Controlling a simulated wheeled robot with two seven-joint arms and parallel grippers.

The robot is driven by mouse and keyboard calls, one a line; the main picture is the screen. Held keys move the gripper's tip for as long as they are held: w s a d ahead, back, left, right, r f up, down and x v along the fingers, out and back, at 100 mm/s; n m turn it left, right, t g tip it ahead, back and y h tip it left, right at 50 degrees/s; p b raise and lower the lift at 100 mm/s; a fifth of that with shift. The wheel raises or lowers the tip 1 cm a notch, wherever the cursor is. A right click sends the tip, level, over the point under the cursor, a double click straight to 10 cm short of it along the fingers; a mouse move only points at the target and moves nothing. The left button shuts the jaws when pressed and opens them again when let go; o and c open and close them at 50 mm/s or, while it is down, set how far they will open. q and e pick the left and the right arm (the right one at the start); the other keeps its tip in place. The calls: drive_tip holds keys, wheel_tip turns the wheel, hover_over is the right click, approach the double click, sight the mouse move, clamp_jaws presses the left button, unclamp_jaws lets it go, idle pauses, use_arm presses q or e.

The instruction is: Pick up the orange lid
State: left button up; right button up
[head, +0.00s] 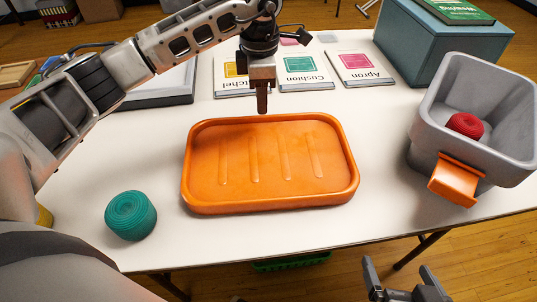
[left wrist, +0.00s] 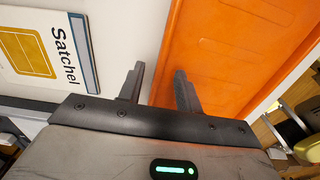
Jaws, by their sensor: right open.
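The orange lid (head: 237,150), a wide shallow piece with a raised rim and several ridges, lies on the white table in the middle of the head view. My left gripper (head: 262,108) points down just behind the lid's far edge. In the left wrist view its two fingers (left wrist: 159,70) are spread with nothing gripped. The lid's edge (left wrist: 240,50) appears between them; I cannot tell whether they are down around the rim or above it. My right gripper (head: 402,280) is open and empty in front of the table, at the bottom right.
A teal yarn roll (head: 131,215) stands left of the lid. A grey bin (head: 430,122) with an orange front piece (head: 455,181) and red yarn (head: 465,126) inside is at right. Cushion (head: 304,68) and Apron (head: 361,68) cards and a teal box (head: 432,50) are behind.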

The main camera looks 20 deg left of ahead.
use_arm(q)
drive_tip(key=f, duration=0.4)
drive_tip(key=shift+d, duration=0.35)
clamp_jaws()
drive_tip(key=shift+r, duration=0.1)
